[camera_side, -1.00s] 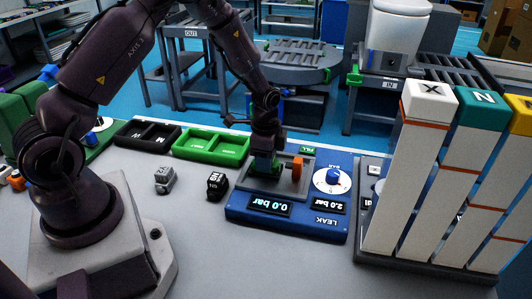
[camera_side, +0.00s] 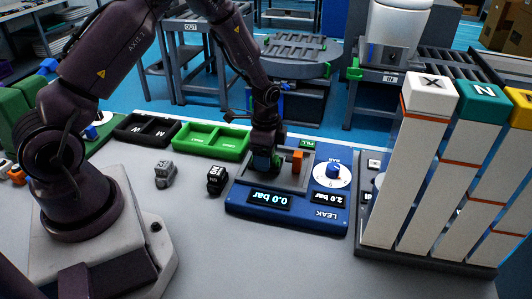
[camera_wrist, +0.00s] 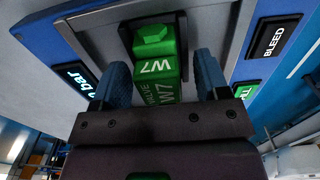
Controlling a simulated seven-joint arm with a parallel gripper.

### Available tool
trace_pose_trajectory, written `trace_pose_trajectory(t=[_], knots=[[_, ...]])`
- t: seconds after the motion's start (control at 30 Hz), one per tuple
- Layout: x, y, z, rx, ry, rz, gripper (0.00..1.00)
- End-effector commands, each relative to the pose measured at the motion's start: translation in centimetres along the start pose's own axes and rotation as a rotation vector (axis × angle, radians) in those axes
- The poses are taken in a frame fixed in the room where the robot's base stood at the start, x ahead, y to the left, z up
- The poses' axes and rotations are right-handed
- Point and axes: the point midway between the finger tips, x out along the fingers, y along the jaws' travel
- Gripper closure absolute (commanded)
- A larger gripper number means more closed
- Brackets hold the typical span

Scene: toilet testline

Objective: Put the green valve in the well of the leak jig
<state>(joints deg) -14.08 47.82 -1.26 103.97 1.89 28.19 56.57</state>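The green valve (camera_wrist: 154,52), marked W7, stands at the dark-edged well (camera_wrist: 126,36) of the leak jig. Its top end lies inside the dark edge in the wrist view; how deep it sits I cannot tell. My gripper (camera_wrist: 164,75) has its blue fingers on either side of the valve, with gaps showing, so it looks open. In the side view my gripper (camera_side: 266,160) is low over the blue leak jig (camera_side: 240,209), and only a little of the valve (camera_side: 276,160) shows there. The jig's orange piece (camera_side: 297,161) stands just right of the gripper.
The jig carries a white dial (camera_side: 333,175) and a display reading 0.0 bar (camera_side: 269,200). A green tray (camera_side: 212,142) and a black tray (camera_side: 147,130) lie to the left. A black block (camera_side: 217,180) and a grey block (camera_side: 164,174) stand on the table. Tall white columns (camera_side: 422,170) rise at right.

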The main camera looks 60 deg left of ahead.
Motion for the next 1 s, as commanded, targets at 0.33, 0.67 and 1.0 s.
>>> trace_pose_trajectory(t=[0.33, 0.67, 1.0], knots=[[-0.8, 0.0, 0.0, 0.0, 0.001, -0.001, 0.32], [-7.5, -0.1, 0.0, 0.0, 0.003, -0.005, 0.32], [-12.5, 0.0, 0.0, -0.001, 0.001, -0.002, 0.32]])
